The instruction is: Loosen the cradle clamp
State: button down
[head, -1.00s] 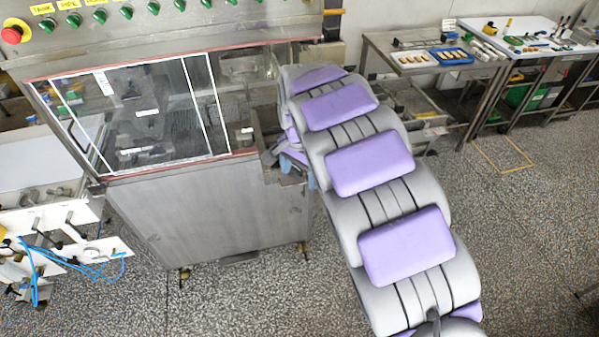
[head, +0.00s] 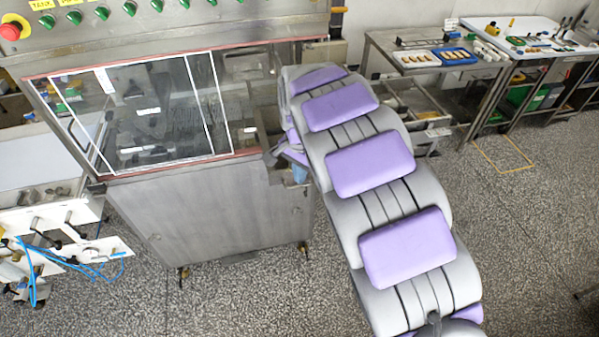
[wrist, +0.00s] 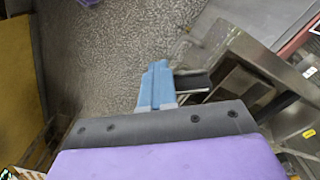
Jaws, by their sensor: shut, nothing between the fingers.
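My gripper shows in the wrist view as two blue fingers (wrist: 156,86) pressed together, with nothing between them. In the head view its blue tip (head: 300,173) shows beside the right end of the steel enrober cabinet (head: 225,210), partly hidden by my arm. In the wrist view the fingers point past a steel edge (wrist: 235,62) of the machine, with speckled floor beyond. I cannot pick out the cradle clamp in either view. Dark parts (head: 150,112) inside the enrober show through its clear cover, too unclear to name.
A control panel (head: 190,22) with green knobs and a red stop button runs above the cover. A white-topped stand (head: 45,215) with blue tubing is at left. Benches with trays (head: 450,55) stand at back right. Open floor (head: 530,240) lies at right.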

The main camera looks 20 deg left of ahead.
jog(key=shift+s+d+r, duration=0.1)
jog(key=shift+d, duration=0.15)
jog(key=c, duration=1.6)
grip_release()
jog(key=shift+d, duration=0.2)
jog(key=shift+c, duration=0.2)
jog(key=o, duration=0.9)
jog(key=shift+a, duration=0.35)
jog(key=o, duration=0.6)
jog(key=shift+d, duration=0.3)
jog(key=shift+a, duration=0.1)
notch_tip(320, 180, up, 17)
jog(key=shift+r+p, duration=0.15)
jog(key=shift+p, duration=0.4)
